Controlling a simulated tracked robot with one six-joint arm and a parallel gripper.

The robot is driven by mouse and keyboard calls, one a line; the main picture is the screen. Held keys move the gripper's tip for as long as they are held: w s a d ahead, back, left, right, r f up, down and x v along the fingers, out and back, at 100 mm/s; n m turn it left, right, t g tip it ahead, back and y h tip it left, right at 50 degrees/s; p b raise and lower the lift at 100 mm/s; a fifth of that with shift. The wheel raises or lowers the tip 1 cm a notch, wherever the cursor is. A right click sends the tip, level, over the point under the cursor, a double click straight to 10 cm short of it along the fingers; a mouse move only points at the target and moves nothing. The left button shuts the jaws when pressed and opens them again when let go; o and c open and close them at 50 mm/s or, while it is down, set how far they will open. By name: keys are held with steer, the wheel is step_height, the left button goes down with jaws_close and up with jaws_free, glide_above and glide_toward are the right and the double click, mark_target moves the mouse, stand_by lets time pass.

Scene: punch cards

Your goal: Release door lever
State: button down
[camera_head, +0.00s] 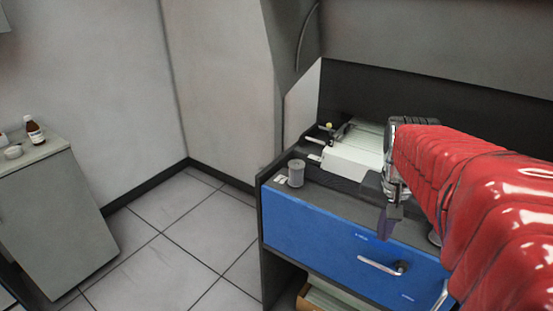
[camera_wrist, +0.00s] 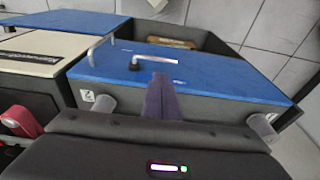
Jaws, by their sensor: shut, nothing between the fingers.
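The door lever (camera_head: 381,266) is a light metal handle on a dark round base, on the blue door (camera_head: 310,236) of the cabinet. In the wrist view the lever (camera_wrist: 155,61) lies across the blue face, just beyond my fingertips. My gripper (camera_head: 384,236) points down in front of the blue door, above the lever. In the wrist view my gripper's dark purple fingers (camera_wrist: 160,80) are together with nothing between them. The fingertips look close to the lever, but I cannot tell whether they touch it.
A grey cylinder (camera_head: 296,173) and a white machine (camera_head: 352,154) stand on the cabinet top. A second metal handle (camera_head: 440,296) is at the right, partly behind my red-sleeved arm. A side cabinet (camera_head: 55,220) with a brown bottle (camera_head: 35,133) stands left. Tiled floor between is clear.

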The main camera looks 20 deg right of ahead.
mark_target(375, 263)
steer(key=f, duration=0.4)
steer(key=w+d+f, duration=0.1)
steer(key=f, duration=0.2)
steer(key=d+f, duration=0.1)
steer(key=f, duration=0.3)
steer(key=shift+w+f, duration=0.2)
steer(key=shift+f, duration=0.15)
steer(key=shift+a, duration=0.25)
steer(key=shift+d, duration=0.25)
